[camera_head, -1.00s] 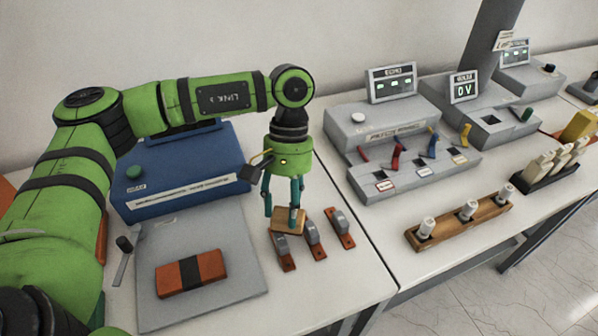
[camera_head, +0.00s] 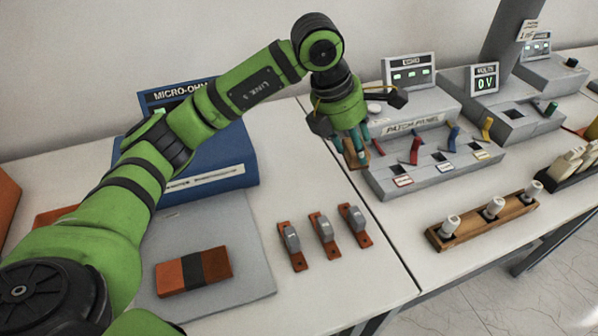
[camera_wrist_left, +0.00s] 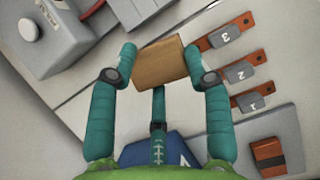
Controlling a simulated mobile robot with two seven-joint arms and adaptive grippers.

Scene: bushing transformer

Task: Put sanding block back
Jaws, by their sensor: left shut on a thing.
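The sanding block (camera_wrist_left: 161,62) is a small tan block held between the fingers of my left gripper (camera_wrist_left: 152,75) in the wrist view. In the head view my left gripper (camera_head: 355,148) is shut on the block (camera_head: 357,158), in front of the patch panel's left end and above the table. The fingers partly hide the block there. My right gripper does not show.
The grey patch panel (camera_head: 440,172) with coloured levers is close beside the gripper. Several numbered clamps (camera_head: 322,232) on red-brown strips lie in front. A grey plate (camera_head: 245,262) carries a brown block with a black band (camera_head: 193,271). A wooden rack (camera_head: 485,220) stands right.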

